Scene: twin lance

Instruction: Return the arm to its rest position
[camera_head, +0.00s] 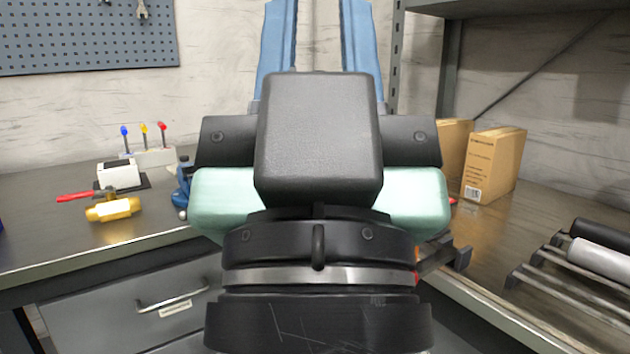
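My arm fills the middle of the head view, close to the camera, with black and pale green parts and a metal ring. My gripper (318,15) is at the top centre, beyond the black housing. Its two long blue fingers stand wide apart, with bare wall visible between them. The fingertips run to the top edge of the picture, and nothing shows between the visible parts. The arm hides the middle of the bench.
On the left bench are a yellow valve (113,209) with a red handle, a white block (118,175) and a holder with coloured-tipped tools (148,156). Cardboard boxes (494,165) and a rack with rollers (580,265) stand at right. A pegboard (80,40) hangs behind.

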